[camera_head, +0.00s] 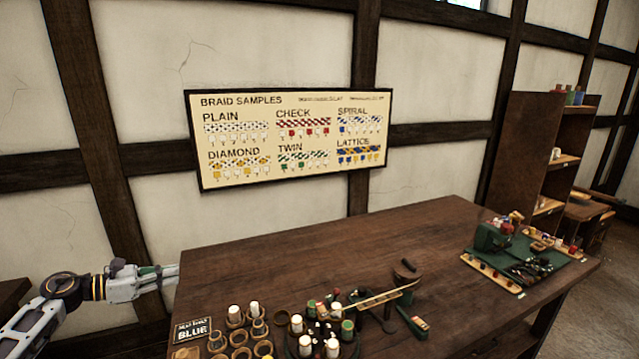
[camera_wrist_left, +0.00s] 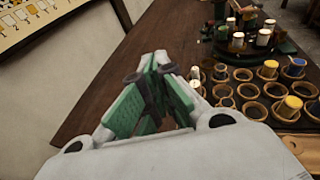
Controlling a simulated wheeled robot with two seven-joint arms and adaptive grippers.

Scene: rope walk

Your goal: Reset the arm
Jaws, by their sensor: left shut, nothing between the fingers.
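My left arm comes in from the left in the head view, with its gripper (camera_head: 160,275) at the left edge of the wooden table (camera_head: 300,252). In the left wrist view the left gripper (camera_wrist_left: 148,62) points out over the dark table top. Its green-padded fingers meet at the tips, with nothing held between them. My right gripper does not show in either view.
Rings with bobbins (camera_head: 240,330) and a round stand of bobbins (camera_head: 322,335) fill the table's front. A "BLUE" sign (camera_head: 193,329) stands at the front left corner. A green mat (camera_head: 525,262) with tools lies right. The table's back middle is clear. A braid samples board (camera_head: 292,138) hangs behind.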

